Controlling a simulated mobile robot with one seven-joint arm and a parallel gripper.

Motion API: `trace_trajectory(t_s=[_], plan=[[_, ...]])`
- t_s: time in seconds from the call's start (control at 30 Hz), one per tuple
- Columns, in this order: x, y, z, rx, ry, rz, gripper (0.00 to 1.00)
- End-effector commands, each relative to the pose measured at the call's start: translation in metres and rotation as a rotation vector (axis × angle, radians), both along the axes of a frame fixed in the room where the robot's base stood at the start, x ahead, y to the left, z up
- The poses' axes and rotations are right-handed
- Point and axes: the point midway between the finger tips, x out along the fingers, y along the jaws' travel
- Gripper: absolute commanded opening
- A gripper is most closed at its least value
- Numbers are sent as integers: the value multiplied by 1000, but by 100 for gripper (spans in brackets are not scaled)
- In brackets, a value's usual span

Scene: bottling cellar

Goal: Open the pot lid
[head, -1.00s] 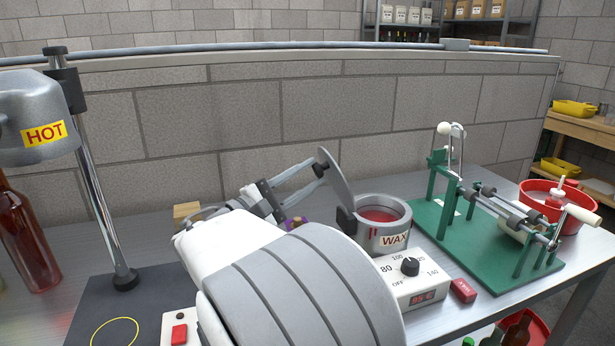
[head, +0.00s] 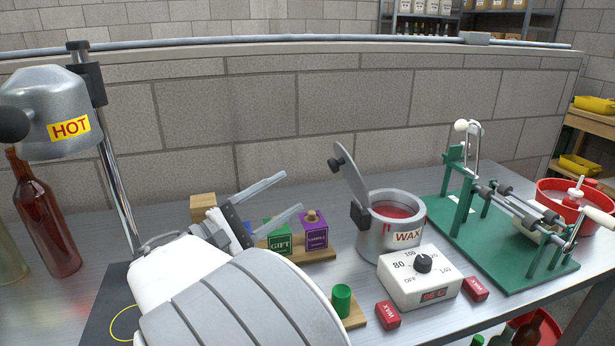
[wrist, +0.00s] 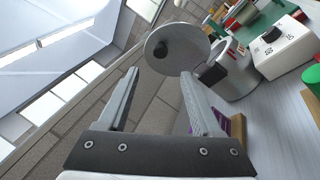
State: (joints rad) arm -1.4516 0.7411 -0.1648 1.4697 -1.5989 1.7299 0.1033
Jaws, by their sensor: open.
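The wax pot (head: 379,243) is a grey metal pot labelled WAX, with red wax showing inside. Its lid (head: 352,174) stands tilted up on the hinge at the pot's left side, with a dark knob (head: 335,165) facing left. My gripper (head: 293,191) is open and empty, to the left of the lid and apart from it. In the wrist view, the lid (wrist: 188,40) and its knob (wrist: 160,49) lie beyond my open fingers (wrist: 159,72), and the pot (wrist: 233,75) is at the right.
The control box with dial (head: 420,283) stands in front of the pot, beside red wax blocks (head: 388,315). Green and purple boxes (head: 315,236) stand on a wooden strip below my gripper. A green-based device (head: 510,240) is at the right; a HOT lamp (head: 50,115) is at the left.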

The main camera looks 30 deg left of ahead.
Motion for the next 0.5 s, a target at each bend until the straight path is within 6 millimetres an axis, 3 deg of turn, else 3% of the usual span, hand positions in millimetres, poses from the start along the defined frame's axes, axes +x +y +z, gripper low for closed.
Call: trace_trajectory(t_s=[0.2,0.5], plan=[[-45,17,-10,-1,0,1,66],[-71,26,-18,-1,0,0,66]])
